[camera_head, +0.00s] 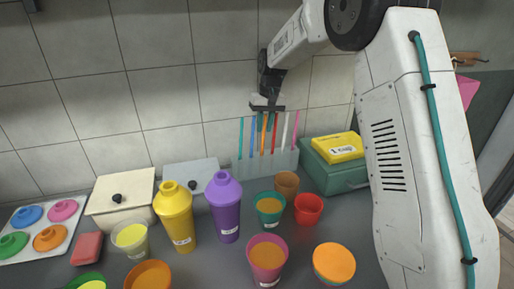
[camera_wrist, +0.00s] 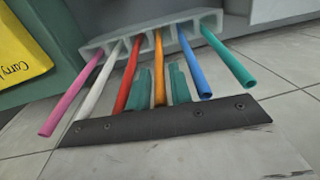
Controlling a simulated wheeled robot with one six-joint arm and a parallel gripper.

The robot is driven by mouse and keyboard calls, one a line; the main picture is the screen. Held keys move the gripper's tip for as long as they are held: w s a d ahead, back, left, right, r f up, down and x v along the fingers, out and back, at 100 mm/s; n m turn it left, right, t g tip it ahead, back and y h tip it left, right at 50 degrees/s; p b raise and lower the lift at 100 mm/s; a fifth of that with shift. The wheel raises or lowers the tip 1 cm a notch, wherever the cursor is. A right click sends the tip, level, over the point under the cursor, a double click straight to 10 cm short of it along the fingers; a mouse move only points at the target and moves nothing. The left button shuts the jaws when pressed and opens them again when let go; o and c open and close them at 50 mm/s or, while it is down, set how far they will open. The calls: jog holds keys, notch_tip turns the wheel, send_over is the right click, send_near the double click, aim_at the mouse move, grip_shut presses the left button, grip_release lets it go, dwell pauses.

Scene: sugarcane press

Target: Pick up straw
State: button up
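Several coloured straws stand in a pale holder (camera_head: 246,172), which also shows at the top of the wrist view (camera_wrist: 208,18). From left to right in the wrist view they are a pink straw (camera_wrist: 70,95), a white straw (camera_wrist: 98,82), a red straw (camera_wrist: 127,80), an orange straw (camera_wrist: 158,65), a blue straw (camera_wrist: 195,68) and a teal straw (camera_wrist: 230,58). My gripper (camera_wrist: 160,82) is over the holder, its two teal fingers on either side of the orange straw. Narrow gaps show beside that straw, so the gripper looks open.
A green box (camera_head: 322,170) with a yellow packet (camera_head: 338,148) stands right of the holder. A yellow shaker (camera_head: 175,218), a purple shaker (camera_head: 225,210) and several cups, including a red cup (camera_head: 308,209), stand in front. The tiled wall is close behind.

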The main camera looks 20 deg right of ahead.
grip_shut()
jog(key=shift+r, duration=0.15)
